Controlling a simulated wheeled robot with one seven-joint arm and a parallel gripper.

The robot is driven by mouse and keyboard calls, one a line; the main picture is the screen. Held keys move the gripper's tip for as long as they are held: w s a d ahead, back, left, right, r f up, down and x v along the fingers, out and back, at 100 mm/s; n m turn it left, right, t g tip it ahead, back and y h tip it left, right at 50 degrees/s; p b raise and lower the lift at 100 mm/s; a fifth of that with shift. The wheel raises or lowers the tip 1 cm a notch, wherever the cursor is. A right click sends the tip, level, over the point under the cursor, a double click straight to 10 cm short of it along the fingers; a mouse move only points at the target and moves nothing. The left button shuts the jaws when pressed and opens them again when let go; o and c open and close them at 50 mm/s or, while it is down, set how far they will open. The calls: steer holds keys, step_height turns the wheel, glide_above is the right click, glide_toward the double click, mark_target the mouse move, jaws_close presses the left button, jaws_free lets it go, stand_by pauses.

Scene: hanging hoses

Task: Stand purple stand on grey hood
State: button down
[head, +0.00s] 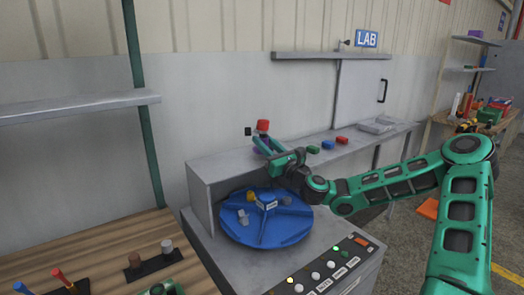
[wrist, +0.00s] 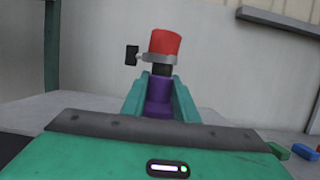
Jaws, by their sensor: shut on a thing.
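The purple stand (wrist: 158,95) is between the two green fingers of my gripper (wrist: 158,88) in the wrist view, which are shut on it. It looks about upright, with a dark neck, a grey ring with a small black block at its left, and a red top. In the head view, my gripper (head: 265,146) holds the stand, whose red top (head: 263,125) shows above the fingers. The grey hood (head: 222,160) stands over the back of the blue turntable. The stand is over or just above the hood's top; its foot is hidden, so I cannot tell whether it touches.
The blue turntable (head: 268,233) carries a few small grey and yellow pieces. Red (head: 342,139), blue (head: 328,145) and green (head: 313,149) pieces lie on the grey top to the right. A green post (head: 143,110) with a shelf (head: 80,106) stands at left. The hood's left top looks clear.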

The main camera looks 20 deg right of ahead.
steer(key=shift+f, duration=1.1)
steer(key=c, duration=1.4)
jaws_free()
steer(key=shift+f, duration=0.1)
steer(key=v, duration=1.2)
steer(key=shift+s+a, duration=0.1)
